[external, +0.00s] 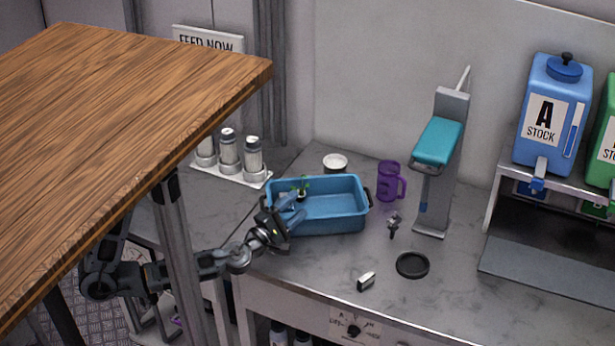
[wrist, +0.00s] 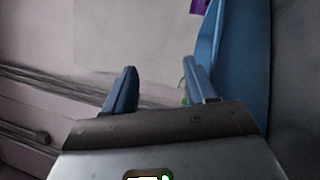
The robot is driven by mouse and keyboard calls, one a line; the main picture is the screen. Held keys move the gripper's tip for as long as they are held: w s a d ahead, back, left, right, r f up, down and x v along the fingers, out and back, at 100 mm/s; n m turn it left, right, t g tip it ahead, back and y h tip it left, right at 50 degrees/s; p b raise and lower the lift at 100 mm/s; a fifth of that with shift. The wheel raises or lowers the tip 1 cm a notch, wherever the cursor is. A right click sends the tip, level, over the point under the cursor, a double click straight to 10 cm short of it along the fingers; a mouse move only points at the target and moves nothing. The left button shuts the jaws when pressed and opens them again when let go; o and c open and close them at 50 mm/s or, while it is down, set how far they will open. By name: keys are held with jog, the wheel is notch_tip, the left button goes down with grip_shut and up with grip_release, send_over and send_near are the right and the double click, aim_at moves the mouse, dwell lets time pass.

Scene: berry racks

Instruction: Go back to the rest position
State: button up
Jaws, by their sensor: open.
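My gripper (external: 293,208) is at the left front of the blue tub (external: 335,222) in the external view, with its fingers at or over the tub's left wall. I cannot tell whether they touch it. In the wrist view my gripper (wrist: 160,85) shows two blue fingers spread apart, with nothing between them. The blue tub's side (wrist: 240,60) stands close by the right finger. A small green plant (external: 302,186) shows in the tub, just beyond the fingers. My arm reaches in from the left, below the wooden top.
A wooden top (external: 120,110) overhangs my arm. A purple mug (external: 388,182), a dispenser stand (external: 440,160), a black ring (external: 412,265) and a small block (external: 366,281) are on the counter to the right. The front counter is mostly clear.

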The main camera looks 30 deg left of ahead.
jog(key=s+a+r+m+g+y+p, duration=0.2)
jog(key=s+a+m+y, duration=0.1)
jog(key=s+a+m, duration=0.5)
jog(key=s+a+r+m+g+y+p, duration=0.2)
jog(key=s+a+m, duration=0.6)
jog(key=a, duration=0.4)
jog(key=shift+s+a+r+m+y+p, duration=0.15)
jog(key=shift+a+r+m+y+p, duration=0.2)
jog(key=shift+r+m+y, duration=0.35)
jog(key=shift+f, duration=0.1)
